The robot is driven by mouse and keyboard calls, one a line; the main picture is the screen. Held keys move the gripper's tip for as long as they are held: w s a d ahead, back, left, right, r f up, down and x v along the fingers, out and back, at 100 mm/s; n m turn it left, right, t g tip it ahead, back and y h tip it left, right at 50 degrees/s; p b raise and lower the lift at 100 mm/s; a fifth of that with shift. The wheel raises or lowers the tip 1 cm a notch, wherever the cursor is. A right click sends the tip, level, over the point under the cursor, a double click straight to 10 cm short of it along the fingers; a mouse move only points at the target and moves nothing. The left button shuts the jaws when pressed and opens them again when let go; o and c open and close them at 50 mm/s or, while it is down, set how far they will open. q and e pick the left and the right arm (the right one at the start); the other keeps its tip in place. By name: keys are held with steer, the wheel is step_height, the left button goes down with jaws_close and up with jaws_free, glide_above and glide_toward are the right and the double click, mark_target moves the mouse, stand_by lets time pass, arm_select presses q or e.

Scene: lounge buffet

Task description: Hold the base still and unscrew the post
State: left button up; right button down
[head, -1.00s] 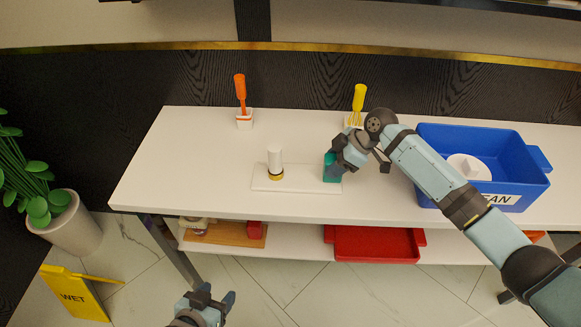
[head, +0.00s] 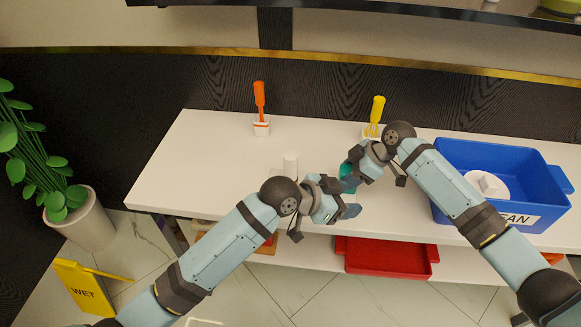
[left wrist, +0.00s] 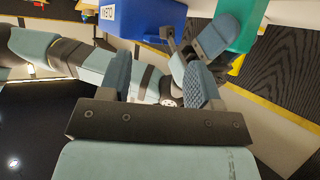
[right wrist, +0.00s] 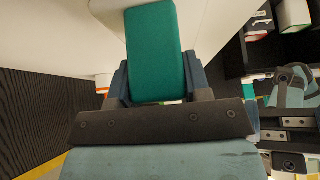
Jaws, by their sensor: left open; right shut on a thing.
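The white post (head: 290,163) stands upright on the table; its gold ring and most of the white base plate are hidden behind my left arm in the head view. The teal block (head: 347,174) at the base's right end is between the fingers of my right gripper (head: 360,176), which is shut on it. The teal block (right wrist: 155,50) fills the middle of the right wrist view. My left gripper (head: 338,208) is open and empty at the table's front edge, in front of the base and apart from the post. Its two spread fingers show in the left wrist view (left wrist: 157,85).
A blue bin (head: 465,158) holding a white object stands at the right. An orange-handled tool (head: 259,100) and a yellow whisk (head: 377,108) stand in holders at the back. A red tray (head: 385,258) is on the lower shelf. The table's left side is clear.

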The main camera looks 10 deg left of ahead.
arm_select(q)
steer(key=w+d+r+m+g, duration=0.2)
steer(key=d+r+m+g, duration=0.15)
steer(key=r, duration=0.25)
steer(key=m+g+y, duration=0.2)
steer(key=g+y, duration=0.1)
steer(key=y, duration=0.8)
glide_above(290, 156)
steer(key=shift+d+f+t, duration=0.1)
steer(key=shift+f+t, duration=0.1)
steer(key=shift+t, duration=0.05)
steer(key=shift+w+f, duration=0.1)
steer(key=shift+f, duration=4.3)
steer(key=shift+c, duration=0.2)
